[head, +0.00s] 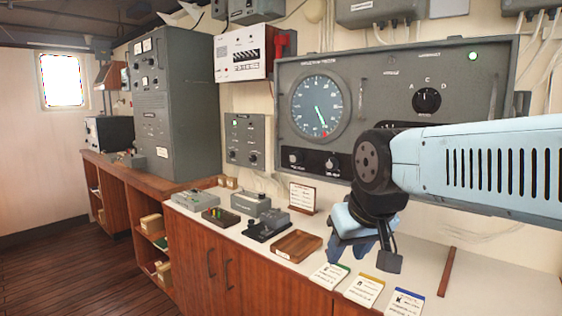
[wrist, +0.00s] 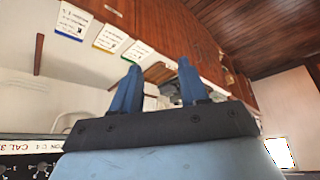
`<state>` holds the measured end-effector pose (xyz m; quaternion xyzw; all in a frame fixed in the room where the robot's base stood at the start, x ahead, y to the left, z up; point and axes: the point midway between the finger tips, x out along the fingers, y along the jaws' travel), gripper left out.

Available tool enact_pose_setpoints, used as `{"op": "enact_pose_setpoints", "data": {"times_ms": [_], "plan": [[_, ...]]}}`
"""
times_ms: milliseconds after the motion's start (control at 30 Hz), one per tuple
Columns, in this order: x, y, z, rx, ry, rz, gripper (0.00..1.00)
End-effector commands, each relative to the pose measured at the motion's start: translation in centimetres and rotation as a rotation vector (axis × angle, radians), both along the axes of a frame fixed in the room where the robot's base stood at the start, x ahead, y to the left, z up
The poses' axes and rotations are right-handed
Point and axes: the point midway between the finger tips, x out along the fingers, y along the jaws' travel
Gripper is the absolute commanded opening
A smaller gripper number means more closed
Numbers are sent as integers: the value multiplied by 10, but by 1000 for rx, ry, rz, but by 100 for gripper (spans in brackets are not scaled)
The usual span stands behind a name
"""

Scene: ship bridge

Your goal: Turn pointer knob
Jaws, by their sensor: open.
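A black pointer knob (head: 427,101) sits on the right half of the large grey wall panel (head: 386,72), with the letters A, C and D around it. Its exact pointing direction is too small to tell. My gripper (head: 358,254) hangs below and to the left of the knob, over the counter and apart from the panel. Its two blue fingers are spread, with nothing between them; they also show in the wrist view (wrist: 157,68). The pointer knob is not seen in the wrist view. My forearm crosses in front of the panel's lower right part.
The white counter (head: 480,285) holds a wooden tray (head: 296,246), several note cards (head: 364,290), small grey devices (head: 251,204) and a standing sign (head: 302,197). The panel also carries a round dial (head: 316,104), a lit green lamp (head: 474,57) and a vertical handle (head: 494,92).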

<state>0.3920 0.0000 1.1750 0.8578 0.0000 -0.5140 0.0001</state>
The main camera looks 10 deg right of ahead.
Motion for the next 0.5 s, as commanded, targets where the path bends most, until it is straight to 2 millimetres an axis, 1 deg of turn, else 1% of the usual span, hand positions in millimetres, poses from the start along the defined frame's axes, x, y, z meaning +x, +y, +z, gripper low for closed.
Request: {"op": "enact_pose_setpoints", "data": {"times_ms": [33, 167, 233, 367, 500], "plan": [[0, 0, 0, -2, 2, 1, 49], [5, -2, 0, -39, 33, 29, 62], [11, -9, 0, -87, 70, 65, 68], [30, -19, 1, -229, 171, 153, 68], [58, -30, 5, -422, 286, 259, 68]]}}
